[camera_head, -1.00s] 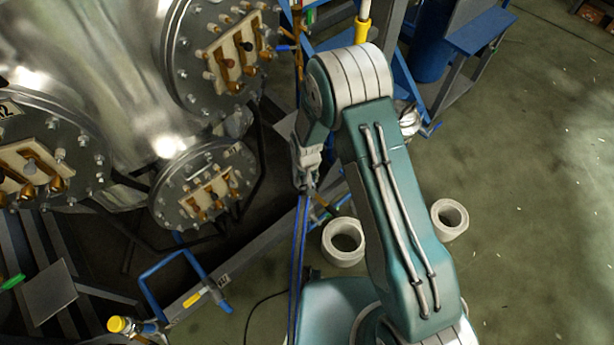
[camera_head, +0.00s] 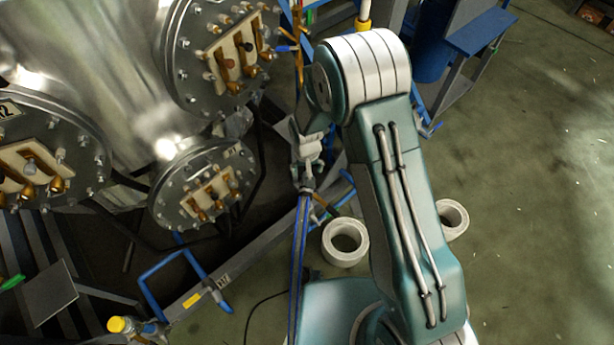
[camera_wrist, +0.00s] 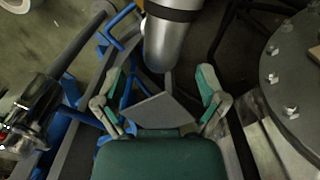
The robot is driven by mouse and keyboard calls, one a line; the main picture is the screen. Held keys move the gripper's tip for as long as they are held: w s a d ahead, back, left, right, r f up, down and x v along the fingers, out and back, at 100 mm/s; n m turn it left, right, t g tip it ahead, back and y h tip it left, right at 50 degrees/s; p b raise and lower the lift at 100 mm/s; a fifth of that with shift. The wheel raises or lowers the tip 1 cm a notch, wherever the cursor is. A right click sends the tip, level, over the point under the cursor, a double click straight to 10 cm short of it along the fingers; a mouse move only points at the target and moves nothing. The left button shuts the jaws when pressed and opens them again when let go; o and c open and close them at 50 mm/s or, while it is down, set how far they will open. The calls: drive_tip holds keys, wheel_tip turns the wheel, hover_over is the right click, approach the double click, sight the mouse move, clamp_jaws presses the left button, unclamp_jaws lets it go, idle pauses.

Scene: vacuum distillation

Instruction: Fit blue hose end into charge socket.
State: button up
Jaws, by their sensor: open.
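My gripper (camera_wrist: 162,76) is open in the wrist view, its two fingers spread wide. A smooth silver cylinder (camera_wrist: 168,42) with a dark collar comes in from the top edge, and its rounded end shows between the fingertips. I see no finger touching it, and I cannot tell whether it is a hose end or a socket. In the head view my gripper (camera_head: 306,178) is small and partly hidden by my arm. A narrow blue strip (camera_head: 299,262), perhaps the blue hose, runs up from the bottom edge to just below it. I cannot make out the charge socket.
A steel vessel (camera_head: 110,60) with bolted flanges fills the left of the head view, and one flange (camera_wrist: 292,100) shows at the wrist view's right. Blue frame bars (camera_head: 165,268) stand lower left. Two white rings (camera_head: 345,241) lie on the floor.

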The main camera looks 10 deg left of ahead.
wheel_tip(320, 180, up, 7)
drive_tip(key=shift+f, duration=0.2)
idle(0.5)
drive_tip(key=shift+r, duration=0.1)
drive_tip(key=s+d+r+m+t, duration=0.1)
drive_tip(key=s+d+r, duration=0.1)
drive_tip(key=d+r, duration=0.65)
drive_tip(key=s+d+r+m+t, duration=0.1)
drive_tip(key=d+r+t, duration=0.15)
drive_tip(key=r, duration=1.05)
drive_tip(key=s+d+r+t, duration=0.1)
drive_tip(key=s+d+r, duration=0.4)
drive_tip(key=s, duration=0.3)
drive_tip(key=s+d+r+m+t, duration=0.1)
drive_tip(key=s+d+r, duration=0.4)
drive_tip(key=s, duration=0.3)
drive_tip(key=shift+s+d, duration=0.35)
drive_tip(key=shift+s, duration=0.05)
